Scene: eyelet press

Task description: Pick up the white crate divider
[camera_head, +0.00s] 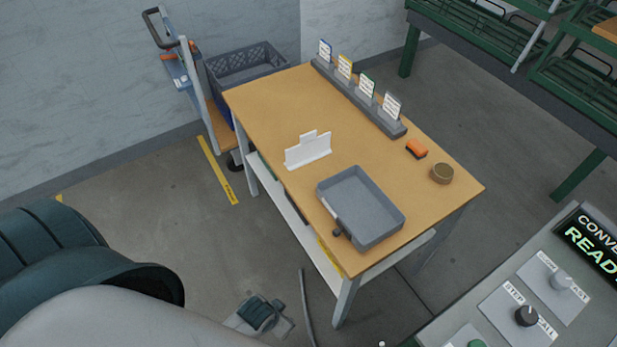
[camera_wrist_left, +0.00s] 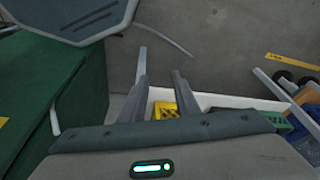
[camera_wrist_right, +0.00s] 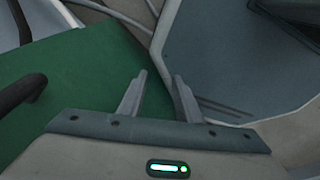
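The white crate divider (camera_head: 308,151) stands upright on the wooden table (camera_head: 275,110), near its left edge, with a small raised tab on top. My right gripper (camera_wrist_right: 160,80) shows in the right wrist view, also with fingers apart and empty. The divider does not show in either wrist view.
A grey tray (camera_head: 362,236) lies close to the divider on the table. A control panel (camera_head: 530,290) stands at lower right, a crate cart (camera_head: 245,68) behind.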

